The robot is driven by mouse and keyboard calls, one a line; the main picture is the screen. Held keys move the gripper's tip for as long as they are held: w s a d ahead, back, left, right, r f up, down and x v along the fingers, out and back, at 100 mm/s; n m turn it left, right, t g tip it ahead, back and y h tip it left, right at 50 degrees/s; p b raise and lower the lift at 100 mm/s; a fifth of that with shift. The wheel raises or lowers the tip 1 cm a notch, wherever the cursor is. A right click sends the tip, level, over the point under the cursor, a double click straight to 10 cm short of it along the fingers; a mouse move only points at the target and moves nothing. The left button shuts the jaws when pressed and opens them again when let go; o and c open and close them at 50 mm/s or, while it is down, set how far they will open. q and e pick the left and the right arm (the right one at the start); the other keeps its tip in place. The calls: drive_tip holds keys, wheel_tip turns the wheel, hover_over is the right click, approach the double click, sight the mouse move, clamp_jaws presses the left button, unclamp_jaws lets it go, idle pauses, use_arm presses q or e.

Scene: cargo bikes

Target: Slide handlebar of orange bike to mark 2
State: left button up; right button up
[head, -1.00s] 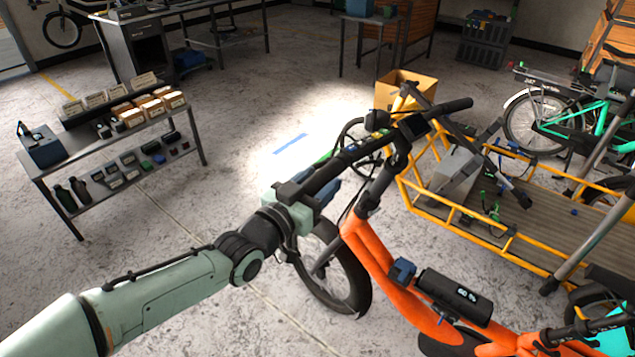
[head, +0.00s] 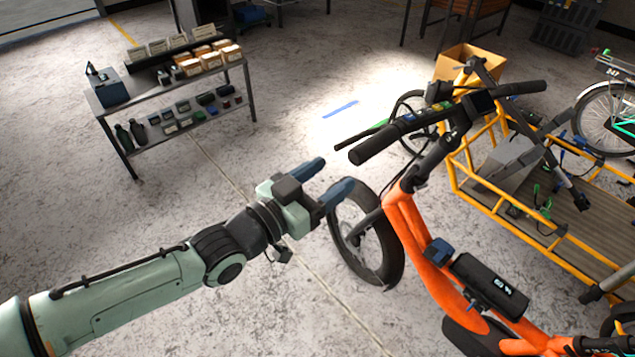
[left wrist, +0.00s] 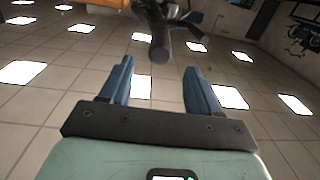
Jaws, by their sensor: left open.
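The orange bike (head: 418,240) stands at the right of centre in the head view, its front wheel (head: 372,240) on the floor. Its black handlebar (head: 425,122) runs from a near left grip up to the right, with colored buttons and a small display on it. My left gripper (head: 332,180) is open and empty, below and left of the near grip and apart from it. In the left wrist view the handlebar end (left wrist: 160,48) shows beyond the two blue fingers (left wrist: 155,88). No mark 2 can be made out. My right gripper is not in view.
A yellow-framed cargo bed (head: 487,190) with a cardboard box (head: 468,64) lies behind and right of the bike. A shelf bench (head: 180,92) with boxes and small parts stands at left. The floor between bench and bike is clear.

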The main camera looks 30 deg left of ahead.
use_arm(q)
drive_tip(key=shift+v, duration=1)
